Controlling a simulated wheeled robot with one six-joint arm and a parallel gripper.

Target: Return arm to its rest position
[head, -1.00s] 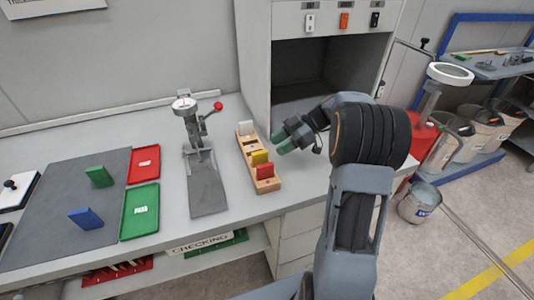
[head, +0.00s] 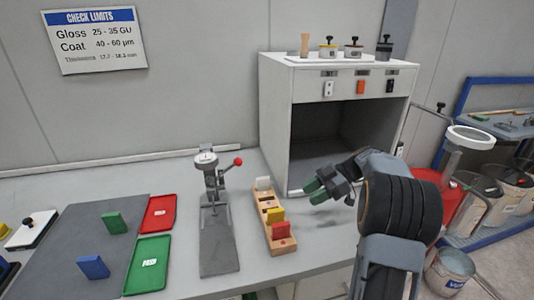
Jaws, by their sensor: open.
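My gripper (head: 318,192) hangs above the bench, just right of the wooden rack and in front of the open cabinet. Its green-tipped fingers point left, and it holds nothing that I can see. My arm comes in from the lower right, bent at the elbow. The wooden rack (head: 283,245) holds a white, a yellow and a red panel. The gripper is apart from the rack.
A gauge stand (head: 218,245) with a red-knobbed lever stands left of the rack. Red (head: 158,212) and green (head: 147,264) trays and a grey mat (head: 62,240) lie further left. The cabinet (head: 275,110) stands behind; buckets (head: 450,272) are at right.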

